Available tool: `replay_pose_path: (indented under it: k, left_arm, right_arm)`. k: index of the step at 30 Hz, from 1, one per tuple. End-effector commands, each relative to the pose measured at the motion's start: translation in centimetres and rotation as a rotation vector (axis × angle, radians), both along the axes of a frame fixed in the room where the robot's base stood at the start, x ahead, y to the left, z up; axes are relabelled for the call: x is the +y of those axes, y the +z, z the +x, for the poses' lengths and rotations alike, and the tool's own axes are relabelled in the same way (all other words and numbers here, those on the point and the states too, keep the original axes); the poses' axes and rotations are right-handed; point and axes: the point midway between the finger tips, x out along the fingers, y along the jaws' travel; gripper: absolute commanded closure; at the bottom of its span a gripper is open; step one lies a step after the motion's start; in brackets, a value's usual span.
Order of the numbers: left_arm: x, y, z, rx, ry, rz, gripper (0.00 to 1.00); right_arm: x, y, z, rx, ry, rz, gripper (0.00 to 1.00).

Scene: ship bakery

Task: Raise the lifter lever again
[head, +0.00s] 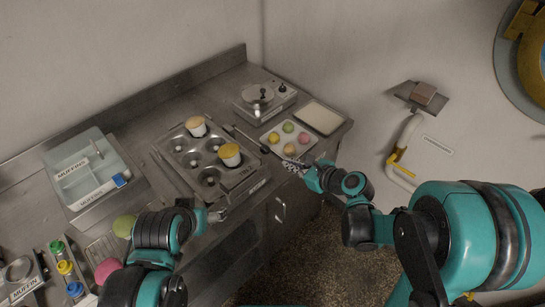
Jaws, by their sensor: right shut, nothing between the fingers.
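A thin rod with a dark knob (264,149), which looks like the lifter lever, slants low along the right side of the metal muffin tray (178,143). The tray holds two muffins in white cups, one at the back (196,126) and one at the right (230,154); its other wells look empty. My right gripper (291,162) is shut and empty, to the right of and below the knob, apart from it, by the counter's front edge. My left gripper (220,213) is near the tray's front edge; its fingers are too small to read.
A white plate (304,148) with several coloured rounds lies behind my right gripper. A scale-like device (257,100) and a pale flat tray (320,117) stand at the back right. A bin labelled MUFFIN (98,155) is at the left. Coloured bottles (65,267) stand at the front left.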

Motion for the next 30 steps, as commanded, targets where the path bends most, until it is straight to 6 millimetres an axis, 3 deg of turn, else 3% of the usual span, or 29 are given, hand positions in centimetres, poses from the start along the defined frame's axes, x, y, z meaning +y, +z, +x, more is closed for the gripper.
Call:
replay_pose_path:
  k: [8,21,30]
  left_arm:
    - [0.0,-0.4,0.0,0.000,0.000,0.000,0.22]
    - [0.0,-2.6,0.0,0.000,0.000,0.000,0.22]
    - [0.0,-2.8,0.0,0.000,0.000,0.000,0.22]
  right_arm:
    - [0.7,-0.6,0.7,0.000,0.004,-0.003,1.00]
    - [5.0,-4.0,5.6,-0.001,0.004,-0.004,1.00]
    - [5.9,-4.6,6.7,-0.001,0.001,-0.003,1.00]
